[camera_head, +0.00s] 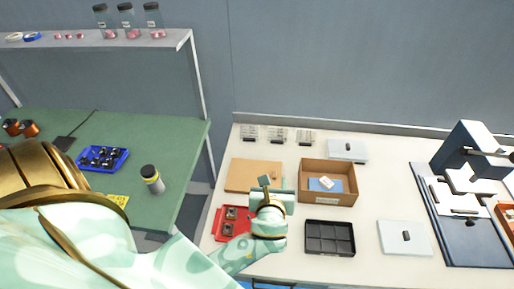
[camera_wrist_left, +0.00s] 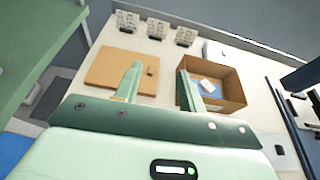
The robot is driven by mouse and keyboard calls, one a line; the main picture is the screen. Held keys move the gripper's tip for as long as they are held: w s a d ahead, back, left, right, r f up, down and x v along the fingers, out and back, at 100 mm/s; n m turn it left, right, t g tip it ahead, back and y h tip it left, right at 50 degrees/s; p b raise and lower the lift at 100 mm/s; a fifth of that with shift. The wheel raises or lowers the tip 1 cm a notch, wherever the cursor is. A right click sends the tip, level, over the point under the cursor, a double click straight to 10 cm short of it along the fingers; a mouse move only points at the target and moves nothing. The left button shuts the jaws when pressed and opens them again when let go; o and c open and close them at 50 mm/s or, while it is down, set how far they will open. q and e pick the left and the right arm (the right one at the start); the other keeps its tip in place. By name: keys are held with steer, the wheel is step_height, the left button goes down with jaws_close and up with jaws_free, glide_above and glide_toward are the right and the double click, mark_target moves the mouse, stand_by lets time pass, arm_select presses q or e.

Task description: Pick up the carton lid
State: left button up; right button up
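The carton lid, a flat tan board (camera_head: 247,174), lies on the pale bench to the left of the open brown carton (camera_head: 312,197). In the left wrist view the lid (camera_wrist_left: 112,68) has a small brown knob (camera_wrist_left: 150,72) near its right edge. My left gripper (camera_head: 273,184) is above the bench by the lid's right edge, between lid and carton. In the left wrist view the gripper (camera_wrist_left: 159,70) is open, its fingers apart with nothing between them. It partly covers the lid's front right corner in the head view. My right gripper is not in view.
The carton holds a blue item and a white item. A red tray (camera_head: 222,224) and a black divided tray (camera_head: 330,250) lie in front. Grey plates (camera_head: 390,240) and a blue-based machine (camera_head: 470,250) are to the right. Small clear stands (camera_head: 277,136) are behind.

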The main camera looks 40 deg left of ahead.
arm_select(q)
step_height(320, 180, down, 2)
steer(key=b, duration=1)
glide_toward(274, 176)
steer(key=b+x, duration=0.2)
steer(key=b, duration=0.1)
steer(key=shift+w, duration=0.15)
steer(key=b+x, duration=0.2)
steer(key=x, duration=0.4)
steer(key=shift+f+b, duration=0.15)
steer(key=shift+b, duration=0.15)
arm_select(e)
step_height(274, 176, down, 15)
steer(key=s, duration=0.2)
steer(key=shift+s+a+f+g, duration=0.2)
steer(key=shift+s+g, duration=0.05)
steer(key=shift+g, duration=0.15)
arm_select(q)
jaws_close()
